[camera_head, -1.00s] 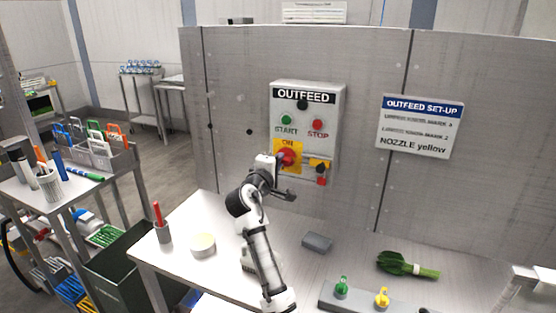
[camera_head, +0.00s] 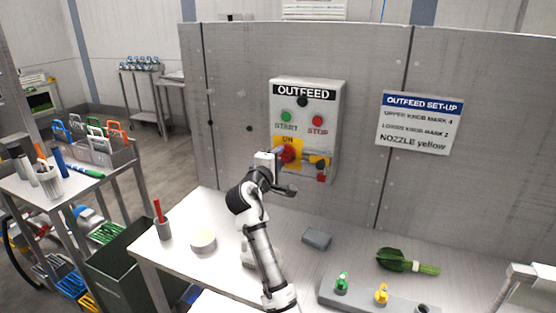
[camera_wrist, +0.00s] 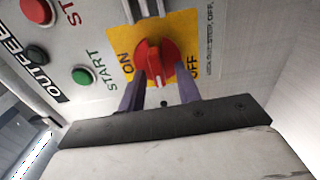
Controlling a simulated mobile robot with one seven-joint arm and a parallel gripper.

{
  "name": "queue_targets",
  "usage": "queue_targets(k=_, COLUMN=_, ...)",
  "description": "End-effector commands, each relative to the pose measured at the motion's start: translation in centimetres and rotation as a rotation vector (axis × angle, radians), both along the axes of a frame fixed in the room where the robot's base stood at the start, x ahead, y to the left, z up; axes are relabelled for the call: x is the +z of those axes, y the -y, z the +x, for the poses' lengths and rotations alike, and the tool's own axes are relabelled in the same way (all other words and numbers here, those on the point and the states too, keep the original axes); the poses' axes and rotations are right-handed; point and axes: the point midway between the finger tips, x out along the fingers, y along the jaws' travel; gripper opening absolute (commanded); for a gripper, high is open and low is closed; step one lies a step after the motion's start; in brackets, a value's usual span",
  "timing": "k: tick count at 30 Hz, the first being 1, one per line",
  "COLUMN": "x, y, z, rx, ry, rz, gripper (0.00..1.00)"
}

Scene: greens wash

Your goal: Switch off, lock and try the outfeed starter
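The grey OUTFEED starter box (camera_head: 333,105) is on the wall panel, with a green START button (camera_head: 286,117) and a red STOP button (camera_head: 317,121). Its red rotary switch (camera_head: 289,153) sits on a yellow plate marked ON and OFF. In the wrist view the red switch (camera_wrist: 155,62) is just ahead of my gripper (camera_wrist: 162,85). The fingers are apart, one on each side of the switch's near edge; contact is unclear. The switch's exact setting is unclear. A yellow-and-black part (camera_head: 319,161) with a red piece below is right of the switch.
A cart at left bears a grey rack (camera_head: 122,158) with several coloured loop-handled items.

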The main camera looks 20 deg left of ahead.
Motion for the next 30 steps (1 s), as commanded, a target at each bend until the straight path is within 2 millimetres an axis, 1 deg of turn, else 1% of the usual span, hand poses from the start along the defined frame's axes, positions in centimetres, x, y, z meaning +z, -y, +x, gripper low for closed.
queue_targets(k=5, x=0.0, y=0.0, z=-0.3, rx=0.001, ry=0.001, rz=0.001, gripper=0.33)
queue_targets(k=8, x=-0.2, y=-0.1, z=-1.3, rx=0.002, ry=0.002, rz=0.002, gripper=0.33)
queue_targets(k=11, x=-0.3, y=-0.1, z=-3.0, rx=0.003, ry=0.003, rz=0.004, gripper=0.33)
queue_targets(k=18, x=-0.4, y=-0.4, z=-8.7, rx=0.004, ry=0.002, rz=0.004, gripper=0.33)
queue_targets(k=21, x=-0.3, y=-0.5, z=-10.7, rx=0.004, ry=0.002, rz=0.003, gripper=0.33)
queue_targets(k=24, x=-0.2, y=-0.5, z=-12.2, rx=0.002, ry=0.002, rz=0.001, gripper=0.33)
queue_targets(k=27, x=-0.1, y=-0.5, z=-13.2, rx=0.001, ry=0.002, rz=0.002, gripper=0.33)
queue_targets(k=30, x=0.0, y=-0.5, z=-13.7, rx=0.000, ry=0.000, rz=0.001, gripper=0.33)
